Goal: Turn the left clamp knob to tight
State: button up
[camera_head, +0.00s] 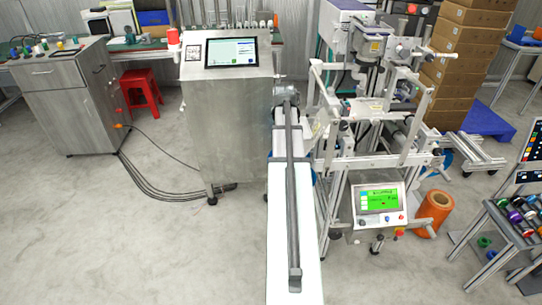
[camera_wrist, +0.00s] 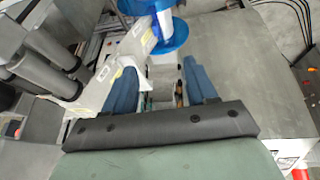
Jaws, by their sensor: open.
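My gripper (camera_wrist: 161,85) shows in the wrist view with its two blue fingers spread apart. It is open, and I see nothing clasped between the fingers. Grey machine parts show in the gap behind them. Just beyond the fingertips are a blue-and-white spool (camera_wrist: 168,30) and a white bracket (camera_wrist: 125,62). I cannot make out the left clamp knob for certain in either view. The labelling machine (camera_head: 375,110), with its white frame, rods and small handles, stands right of centre in the head view. I cannot pick out my gripper in the head view.
A steel cabinet with a touchscreen (camera_head: 231,52) stands left of the machine. A long narrow conveyor (camera_head: 293,240) runs towards the front. A green-screen control panel (camera_head: 380,200) and an orange roll (camera_head: 433,213) are at its right. The floor at left is mostly clear, apart from cables.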

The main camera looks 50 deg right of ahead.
jog(key=w+a+f+y, duration=0.1)
jog(key=a+f, duration=0.6)
jog(key=f, duration=0.3)
jog(key=shift+w, duration=0.25)
jog(key=shift+a, duration=0.1)
